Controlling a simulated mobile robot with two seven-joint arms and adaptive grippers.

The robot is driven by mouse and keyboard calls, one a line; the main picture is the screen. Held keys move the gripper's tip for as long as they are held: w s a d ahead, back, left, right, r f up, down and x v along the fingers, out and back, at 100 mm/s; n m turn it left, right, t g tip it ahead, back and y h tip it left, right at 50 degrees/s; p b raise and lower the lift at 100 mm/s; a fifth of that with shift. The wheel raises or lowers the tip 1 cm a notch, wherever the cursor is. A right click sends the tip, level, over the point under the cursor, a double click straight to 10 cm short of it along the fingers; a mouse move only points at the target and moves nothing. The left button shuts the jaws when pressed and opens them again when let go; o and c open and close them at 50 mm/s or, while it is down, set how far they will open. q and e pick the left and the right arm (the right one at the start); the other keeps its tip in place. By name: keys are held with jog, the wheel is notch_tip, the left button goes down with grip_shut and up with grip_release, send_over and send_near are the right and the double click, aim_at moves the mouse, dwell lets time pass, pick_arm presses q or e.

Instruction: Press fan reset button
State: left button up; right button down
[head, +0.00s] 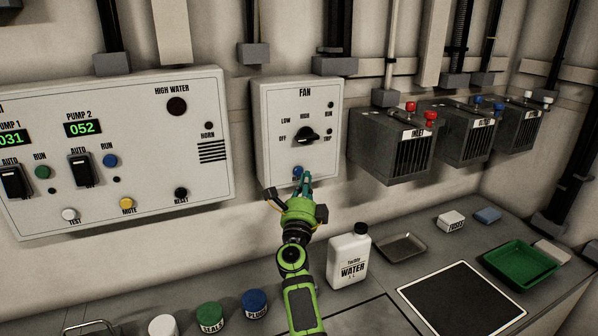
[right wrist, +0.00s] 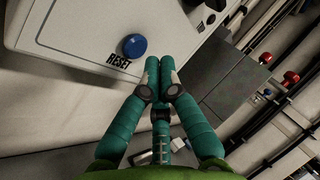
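The fan box (head: 299,130) is a pale wall panel labelled FAN, with a black rotary knob (head: 307,135) and small dark lamps. Its blue reset button (head: 297,171) sits low on the panel, partly hidden by my gripper in the head view. In the right wrist view the blue button (right wrist: 135,46) is fully visible above the word RESET. My right gripper (head: 305,183) is at the panel's lower edge, just right of the button. Its teal fingertips (right wrist: 160,66) are together with nothing between them, and apart from the button in the right wrist view. My left gripper is not in view.
Vented inlet boxes (head: 391,145) are on the wall to the right. A white water jug (head: 348,257) stands on the bench close to my right arm. Lidded jars (head: 209,318) stand at the front.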

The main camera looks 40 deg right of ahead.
jog(key=s+p, duration=0.1)
jog(key=s, duration=0.1)
jog(key=s+a+p, duration=0.1)
jog(key=s, duration=0.1)
jog(key=shift+s+a, duration=0.2)
dwell(0.8)
